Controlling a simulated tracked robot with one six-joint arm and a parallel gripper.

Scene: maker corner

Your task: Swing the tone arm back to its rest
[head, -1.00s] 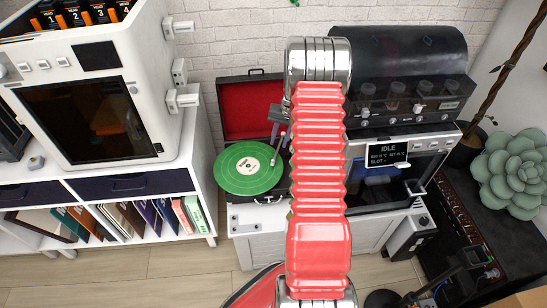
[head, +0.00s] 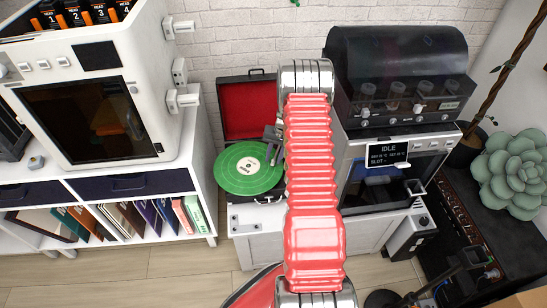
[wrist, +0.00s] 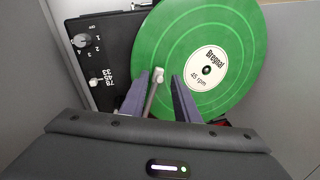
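The record player holds a green record (head: 240,172) with a white label; the record also fills the top of the wrist view (wrist: 225,30). The slim pale tone arm (wrist: 155,88) lies over the record's edge in the wrist view. My gripper (wrist: 160,82) is open, with one finger on each side of the tone arm and a small gap showing on both sides. The tone arm's far end is hidden behind my gripper body. In the head view my gripper (head: 271,150) is at the record's right edge, and my arm covers the player's right part.
The player's black deck (wrist: 105,60) carries a knob and a speed switch. Its red-lined lid (head: 248,108) stands open behind. A white cabinet machine (head: 110,90) is at left and a dark-topped machine with a screen (head: 398,80) at right.

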